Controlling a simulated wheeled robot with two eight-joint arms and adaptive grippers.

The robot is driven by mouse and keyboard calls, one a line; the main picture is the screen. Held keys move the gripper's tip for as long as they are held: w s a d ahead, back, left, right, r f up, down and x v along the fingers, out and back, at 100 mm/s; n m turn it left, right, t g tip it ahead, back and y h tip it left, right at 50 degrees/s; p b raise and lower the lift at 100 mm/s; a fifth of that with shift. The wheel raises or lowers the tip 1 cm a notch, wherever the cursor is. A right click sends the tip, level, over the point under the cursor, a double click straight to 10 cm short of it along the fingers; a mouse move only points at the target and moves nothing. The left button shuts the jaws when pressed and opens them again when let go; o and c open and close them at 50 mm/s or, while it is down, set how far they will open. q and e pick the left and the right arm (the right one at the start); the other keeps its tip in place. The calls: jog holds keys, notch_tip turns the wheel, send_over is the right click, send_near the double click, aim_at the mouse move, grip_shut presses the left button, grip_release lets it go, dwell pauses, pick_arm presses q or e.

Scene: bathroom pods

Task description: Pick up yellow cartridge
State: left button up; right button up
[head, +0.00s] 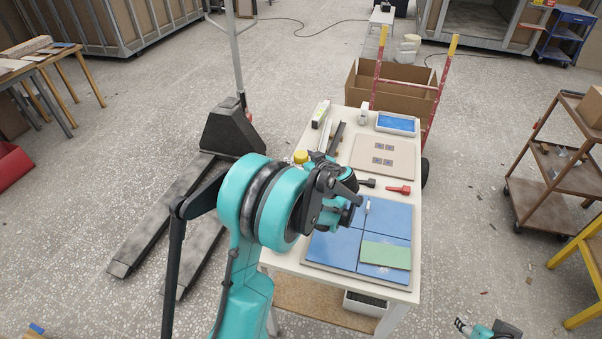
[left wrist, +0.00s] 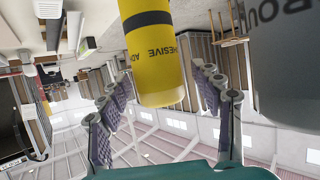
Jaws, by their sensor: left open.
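The yellow cartridge (left wrist: 150,50) fills the top middle of the left wrist view, with a black band and lettering ending in "HESIVE". Its near end lies between the two spread fingers of my left gripper (left wrist: 160,77), with a visible gap on the right. Contact on the left is hard to tell. In the head view only the yellow top of the cartridge (head: 300,157) shows at the table's left edge. My left arm hides the rest and most of the left gripper. My right gripper (head: 463,326) is partly visible at the bottom right, away from the table.
A large grey cylinder (left wrist: 290,70) stands close right of the cartridge in the left wrist view. The white table (head: 345,135) also bears blue tiles (head: 335,250), a green tile (head: 385,255), a red-tipped tool (head: 398,189) and a blue tray (head: 396,123). A pallet jack (head: 228,132) stands left.

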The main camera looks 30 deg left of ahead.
pick_arm(q)
jog(key=shift+r, duration=0.1)
grip_shut()
